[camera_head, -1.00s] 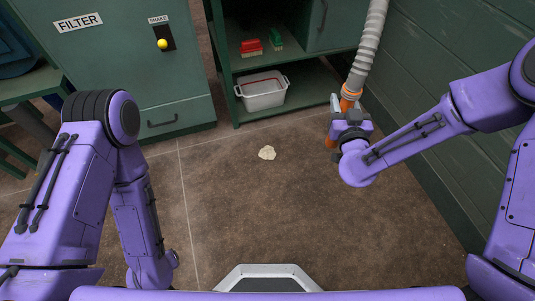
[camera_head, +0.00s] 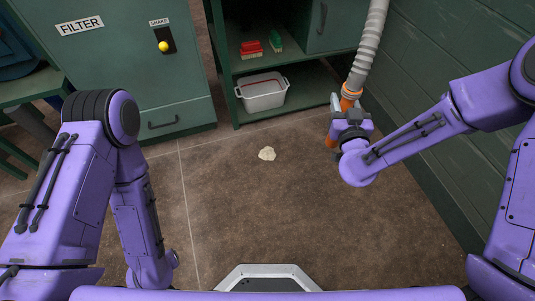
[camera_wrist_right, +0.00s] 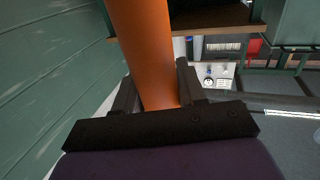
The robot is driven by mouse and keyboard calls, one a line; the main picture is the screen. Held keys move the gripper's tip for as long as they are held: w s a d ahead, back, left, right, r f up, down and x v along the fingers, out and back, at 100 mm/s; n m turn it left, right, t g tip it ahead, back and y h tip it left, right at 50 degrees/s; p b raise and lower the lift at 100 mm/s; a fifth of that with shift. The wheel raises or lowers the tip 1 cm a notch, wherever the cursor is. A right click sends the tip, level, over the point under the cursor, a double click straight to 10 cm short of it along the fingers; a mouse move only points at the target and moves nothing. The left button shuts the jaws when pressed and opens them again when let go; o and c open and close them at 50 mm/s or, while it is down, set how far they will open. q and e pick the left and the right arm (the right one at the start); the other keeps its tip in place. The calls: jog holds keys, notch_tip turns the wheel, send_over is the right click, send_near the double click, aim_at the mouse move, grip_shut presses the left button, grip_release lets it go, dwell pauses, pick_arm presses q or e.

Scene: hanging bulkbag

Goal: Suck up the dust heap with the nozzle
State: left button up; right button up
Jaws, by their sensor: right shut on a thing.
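The dust heap (camera_head: 267,153) is a small pale patch on the brown floor, near the middle of the head view. My right gripper (camera_head: 345,112) is shut on the orange nozzle (camera_head: 349,96), which joins a grey ribbed hose (camera_head: 367,45) coming from above. The nozzle is to the right of the heap and apart from it. In the right wrist view the orange tube (camera_wrist_right: 147,50) passes between the two dark fingers (camera_wrist_right: 155,90). My left arm is at the left, and its gripper is not visible.
A green cabinet labelled FILTER (camera_head: 130,80) has a yellow SHAKE knob (camera_head: 163,46). A shelf unit (camera_head: 308,90) holds a white bin (camera_head: 263,95), a red brush (camera_head: 251,48) and a green brush (camera_head: 276,41). A green wall (camera_head: 450,60) stands close at right. Floor around the heap is clear.

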aim_at(351, 82)
notch_tip(351, 82, up, 9)
jog(key=p, duration=0.7)
jog(key=shift+f, duration=0.1)
notch_tip(351, 82, down, 11)
jog(key=b, duration=0.9)
jog(key=shift+w+r, duration=0.1)
jog(key=shift+r, duration=0.4)
